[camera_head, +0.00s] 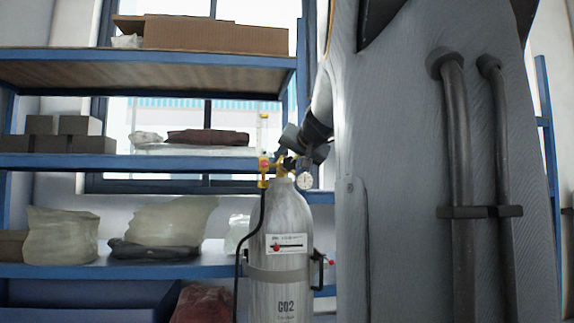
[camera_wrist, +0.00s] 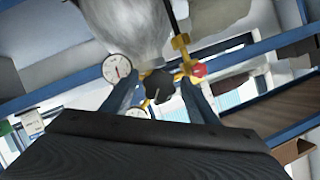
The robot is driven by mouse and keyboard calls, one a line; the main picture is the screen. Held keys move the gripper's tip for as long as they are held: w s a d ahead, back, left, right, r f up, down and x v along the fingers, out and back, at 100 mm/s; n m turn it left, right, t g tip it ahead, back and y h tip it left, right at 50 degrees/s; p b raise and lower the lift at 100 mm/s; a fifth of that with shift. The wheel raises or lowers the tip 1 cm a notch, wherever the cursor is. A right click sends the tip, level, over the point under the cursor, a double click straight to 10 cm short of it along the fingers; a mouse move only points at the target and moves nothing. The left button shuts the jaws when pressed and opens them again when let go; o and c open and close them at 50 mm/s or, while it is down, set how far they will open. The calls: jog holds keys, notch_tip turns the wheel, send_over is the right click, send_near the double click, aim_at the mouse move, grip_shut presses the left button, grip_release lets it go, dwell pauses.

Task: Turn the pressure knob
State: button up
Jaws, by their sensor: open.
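A grey CO2 cylinder (camera_head: 282,220) stands upright with a brass regulator on top, partly hidden by my gripper (camera_head: 291,147). A round white gauge (camera_head: 305,180) hangs at the regulator's right side. In the wrist view, the black pressure knob (camera_wrist: 157,84) shows between the two blue fingers of my gripper (camera_wrist: 161,80). The jaws are open, with a finger to either side of the knob; I cannot tell whether they touch it. The gauge (camera_wrist: 117,68) is just left of the left finger, and a red knob (camera_wrist: 198,70) is beside the right finger.
A clear flow tube (camera_head: 264,133) rises left of the regulator. A black hose (camera_head: 241,235) runs down the cylinder's left side. Blue shelves (camera_head: 150,162) with bags and boxes stand behind. My arm blocks much of the right side.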

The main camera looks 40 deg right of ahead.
jog(key=shift+s, duration=0.1)
jog(key=b+v, duration=0.1)
jog(key=v, duration=0.6)
jog(key=shift+s+b, duration=0.3)
jog(key=shift+b, duration=0.05)
jog(key=shift+a+r, duration=0.1)
